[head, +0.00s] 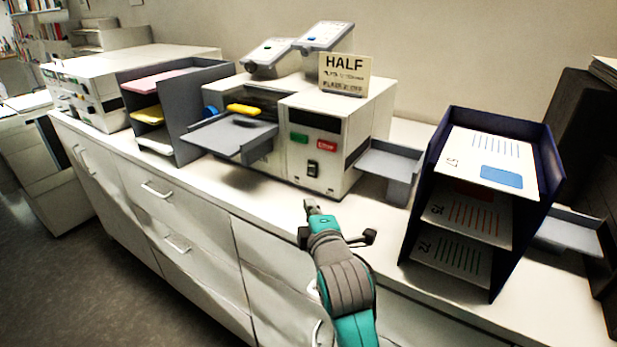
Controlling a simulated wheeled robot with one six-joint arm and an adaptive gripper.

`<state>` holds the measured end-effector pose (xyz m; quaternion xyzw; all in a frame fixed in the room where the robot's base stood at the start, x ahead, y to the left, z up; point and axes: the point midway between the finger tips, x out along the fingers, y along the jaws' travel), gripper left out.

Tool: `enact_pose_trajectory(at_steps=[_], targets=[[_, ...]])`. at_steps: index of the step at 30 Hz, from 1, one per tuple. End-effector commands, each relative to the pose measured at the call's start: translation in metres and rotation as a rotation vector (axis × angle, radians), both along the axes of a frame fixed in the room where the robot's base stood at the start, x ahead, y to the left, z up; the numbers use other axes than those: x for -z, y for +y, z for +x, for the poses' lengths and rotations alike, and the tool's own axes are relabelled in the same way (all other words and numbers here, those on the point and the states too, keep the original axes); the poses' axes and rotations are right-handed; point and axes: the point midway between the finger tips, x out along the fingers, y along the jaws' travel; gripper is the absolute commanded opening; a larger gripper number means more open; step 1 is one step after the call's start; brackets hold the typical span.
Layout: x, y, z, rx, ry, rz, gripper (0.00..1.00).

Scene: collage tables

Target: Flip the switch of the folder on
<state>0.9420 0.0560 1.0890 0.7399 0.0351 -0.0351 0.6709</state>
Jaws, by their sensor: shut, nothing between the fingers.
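The folder (363,125) is a white machine in the middle of the counter, with a "HALF" sign (344,76) standing on top. Its front panel has a green button (299,138), a red label (327,146) and a black rocker switch (313,169). The switch is too small to tell which way it is tipped. My gripper (309,204) is shut and empty, in front of the panel and below the switch in the picture, apart from it.
A grey feed tray (229,139) juts out at the folder's left, and an exit tray (391,162) at its right. A dark blue paper rack (422,187) stands right, a grey rack (187,121) left. The counter (270,190) before the panel is clear.

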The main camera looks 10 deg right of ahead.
Motion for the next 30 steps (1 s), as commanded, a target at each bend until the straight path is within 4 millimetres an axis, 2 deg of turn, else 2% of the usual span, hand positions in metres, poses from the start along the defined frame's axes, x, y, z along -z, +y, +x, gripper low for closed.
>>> enact_pose_trajectory(at_steps=[8, 14, 24, 30], targets=[[0.001, 0.000, 0.008, 0.000, 0.000, 0.001, 0.00], [0.003, 0.000, 0.038, 0.000, -0.001, 0.001, 0.00], [0.009, 0.000, 0.101, 0.000, 0.000, 0.001, 0.00], [0.014, -0.019, 0.119, 0.002, 0.000, 0.001, 0.00]])
